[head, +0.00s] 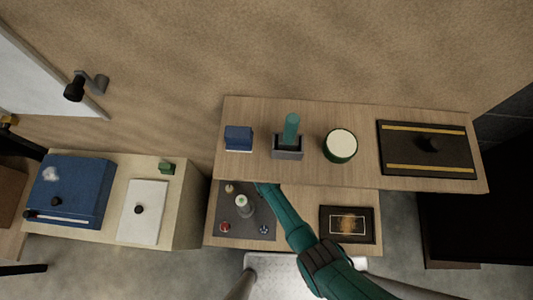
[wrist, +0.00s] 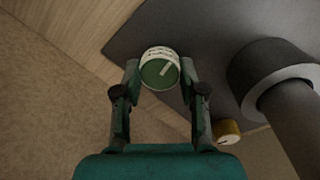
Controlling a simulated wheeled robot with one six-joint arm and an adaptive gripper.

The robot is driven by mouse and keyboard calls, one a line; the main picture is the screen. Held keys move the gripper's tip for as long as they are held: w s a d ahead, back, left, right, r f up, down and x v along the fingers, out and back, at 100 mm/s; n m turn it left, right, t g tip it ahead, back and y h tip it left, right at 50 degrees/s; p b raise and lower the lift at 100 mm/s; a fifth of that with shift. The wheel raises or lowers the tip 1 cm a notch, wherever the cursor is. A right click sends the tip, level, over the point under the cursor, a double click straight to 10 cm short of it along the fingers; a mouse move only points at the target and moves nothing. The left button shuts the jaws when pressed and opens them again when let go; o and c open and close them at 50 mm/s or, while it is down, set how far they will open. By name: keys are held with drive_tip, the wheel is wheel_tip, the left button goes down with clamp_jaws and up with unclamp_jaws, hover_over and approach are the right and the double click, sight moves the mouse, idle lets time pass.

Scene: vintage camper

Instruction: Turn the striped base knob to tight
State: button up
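A round green knob (wrist: 160,72) with a white stripe on its top and a white, dark-marked band round its side sits at a corner of a dark grey base plate (wrist: 195,20). My gripper (wrist: 160,77) is open, one fingertip on each side of this knob, with what looks like a small gap; contact is hard to tell. In the head view my gripper (head: 267,187) is at the base plate's far right corner (head: 262,208) and hides the knob. Other small knobs on the plate are red (head: 225,227), blue (head: 264,230) and brass (head: 229,188); the brass knob also shows in the wrist view (wrist: 228,131).
A thick post (head: 242,206) rises from the middle of the plate, close to my gripper in the wrist view (wrist: 270,80). A higher shelf (head: 365,177) overhangs behind, holding a yellow-striped black panel (head: 400,163) with a dark knob. A framed panel (head: 347,238) lies to the right.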

drive_tip(key=c, duration=0.4)
drive_tip(key=shift+m, duration=0.8)
drive_tip(key=o, duration=1.2)
drive_tip(key=shift+c, duration=0.2)
wheel_tip(320, 180, up, 12)
drive_tip(key=shift+s+a, duration=0.2)
